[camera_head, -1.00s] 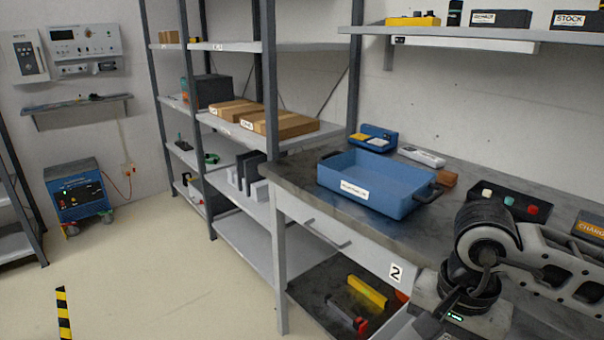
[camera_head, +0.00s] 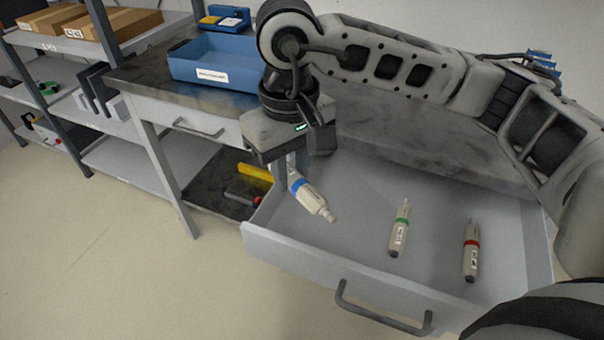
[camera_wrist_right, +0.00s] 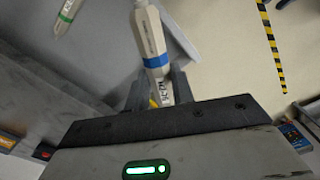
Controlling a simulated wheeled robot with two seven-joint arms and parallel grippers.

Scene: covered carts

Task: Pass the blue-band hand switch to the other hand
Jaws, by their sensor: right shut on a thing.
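The blue-band hand switch (camera_head: 312,197) is a pale, bottle-like handle with a blue ring. My right gripper (camera_head: 287,172) is shut on its upper end and holds it tilted at the left side of the open drawer. In the right wrist view the switch (camera_wrist_right: 152,45) stands out between the two fingers of the gripper (camera_wrist_right: 158,90), with the blue band just beyond the fingertips. Whether it touches the drawer floor is hard to tell. My left gripper is not in view.
The open drawer (camera_head: 350,268) also holds a green-band switch (camera_head: 399,228) and a red-band switch (camera_head: 471,250), both lying apart. A blue tray (camera_head: 215,75) stands on the worktop behind. Yellow and red items lie on the lower shelf (camera_head: 205,190).

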